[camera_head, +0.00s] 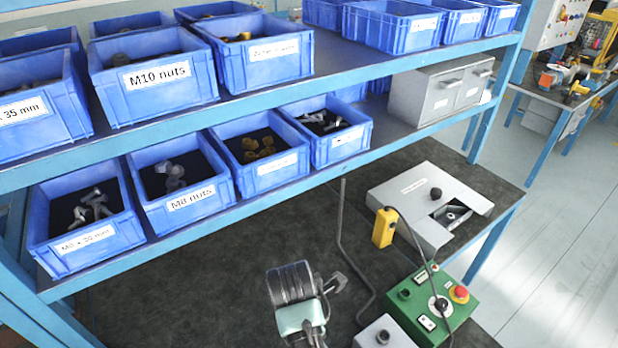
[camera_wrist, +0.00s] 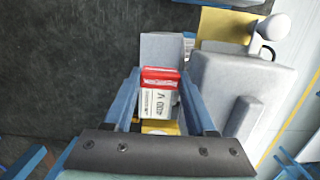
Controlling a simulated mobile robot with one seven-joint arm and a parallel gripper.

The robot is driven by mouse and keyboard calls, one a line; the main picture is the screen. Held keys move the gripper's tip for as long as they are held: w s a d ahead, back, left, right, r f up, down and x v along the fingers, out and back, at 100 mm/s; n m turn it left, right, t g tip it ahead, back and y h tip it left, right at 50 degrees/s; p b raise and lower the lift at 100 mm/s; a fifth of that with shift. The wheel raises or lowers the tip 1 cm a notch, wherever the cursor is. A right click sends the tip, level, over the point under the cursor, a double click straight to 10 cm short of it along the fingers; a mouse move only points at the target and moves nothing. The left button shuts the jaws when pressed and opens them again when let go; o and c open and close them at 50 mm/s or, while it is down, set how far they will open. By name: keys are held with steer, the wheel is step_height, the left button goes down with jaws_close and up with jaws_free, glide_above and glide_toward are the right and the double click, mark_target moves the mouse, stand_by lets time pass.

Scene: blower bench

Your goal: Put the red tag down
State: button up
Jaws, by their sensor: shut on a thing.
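A red and white tag (camera_wrist: 160,93) marked "400 V" shows in the wrist view, upright in the picture between the two blue-grey fingers of my gripper (camera_wrist: 160,80). The fingers are shut on it from both sides. I cannot make out the tag in the head view, where my wrist hides part of the bench. What lies directly under the tag is hidden, so I cannot tell if it touches anything.
In the head view a green control box (camera_head: 433,303) with a red button, a yellow pendant (camera_head: 384,228) and a grey box (camera_head: 415,190) stand on the right of the dark bench (camera_head: 230,270). Blue bins (camera_head: 180,190) fill the shelves above. The bench's left part is clear.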

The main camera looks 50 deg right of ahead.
steer(key=shift+f+p, duration=0.35)
steer(key=shift+f, duration=2.75)
steer(key=shift+f, duration=0.2)
steer(key=o, duration=1.1)
steer(key=shift+c, duration=0.2)
steer(key=shift+r, duration=0.1)
